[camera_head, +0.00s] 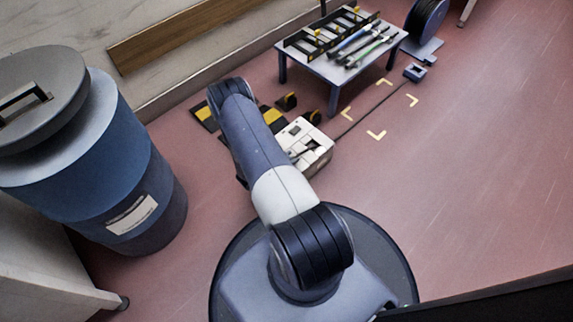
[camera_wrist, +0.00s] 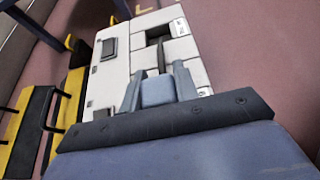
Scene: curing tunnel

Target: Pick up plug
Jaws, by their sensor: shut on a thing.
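In the wrist view my gripper (camera_wrist: 158,76) is shut on a small blue-grey block, which I take to be the plug (camera_wrist: 158,92). A finger lies on each side of it. The plug is over the white box (camera_wrist: 112,68), in front of a dark rectangular opening in its top. I cannot tell whether the plug touches the box. In the head view the white box (camera_head: 319,152) stands on the floor beyond my arm, which partly covers it. The plug is not clearly visible there.
A low table (camera_head: 325,69) with a rack and tools stands behind the box. A small blue block (camera_head: 415,72) lies near yellow floor marks, with a dark cable running toward the box. Yellow-black blocks (camera_head: 287,101) are close left. A blue drum (camera_head: 85,190) stands left. Right floor is clear.

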